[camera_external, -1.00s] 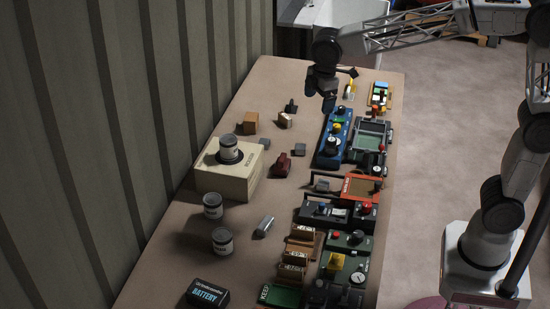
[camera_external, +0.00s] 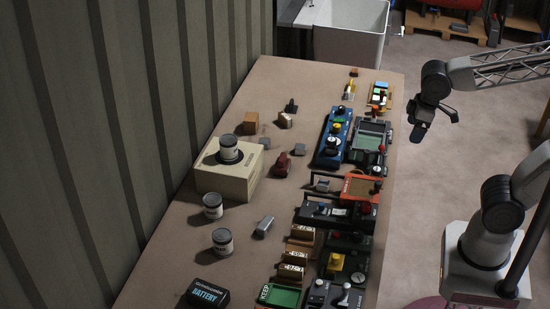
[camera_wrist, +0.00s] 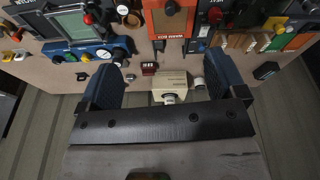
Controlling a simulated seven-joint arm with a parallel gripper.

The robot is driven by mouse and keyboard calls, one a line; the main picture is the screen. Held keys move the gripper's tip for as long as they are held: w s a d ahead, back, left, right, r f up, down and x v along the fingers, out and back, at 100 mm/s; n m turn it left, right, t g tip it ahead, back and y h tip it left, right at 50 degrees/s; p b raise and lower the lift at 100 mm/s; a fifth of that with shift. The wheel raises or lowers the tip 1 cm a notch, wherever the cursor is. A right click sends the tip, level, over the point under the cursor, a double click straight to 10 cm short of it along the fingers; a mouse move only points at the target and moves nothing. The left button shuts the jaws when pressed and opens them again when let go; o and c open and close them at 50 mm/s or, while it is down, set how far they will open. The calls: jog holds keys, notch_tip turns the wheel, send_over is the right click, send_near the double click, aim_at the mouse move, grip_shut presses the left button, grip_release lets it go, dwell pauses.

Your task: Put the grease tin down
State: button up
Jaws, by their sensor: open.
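Three similar grey tins show in the external view; I cannot read which is the grease tin. One tin (camera_external: 229,148) stands upright on a dark round patch on top of a cream box (camera_external: 222,181). A second tin (camera_external: 212,206) and a third tin (camera_external: 222,241) stand upright on the table, in front of the box. My gripper (camera_external: 420,131) is open and empty, off the table's right edge, well away from all three tins. In the wrist view its blue fingers are wide apart, with the cream box (camera_wrist: 168,79) and the tin on it (camera_wrist: 169,98) far off between them.
The brown table (camera_external: 190,259) carries control boxes along its right side, including a blue panel (camera_external: 333,139) and an orange-framed tray (camera_external: 360,188). A battery (camera_external: 208,293) lies at the near left. A ribbed wall (camera_external: 80,150) borders the left. A sink (camera_external: 350,32) stands beyond the far end.

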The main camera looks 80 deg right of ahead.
jog(key=s+f+m, duration=0.1)
jog(key=s+f, duration=0.2)
jog(key=s, duration=0.2)
jog(key=shift+s, duration=0.35)
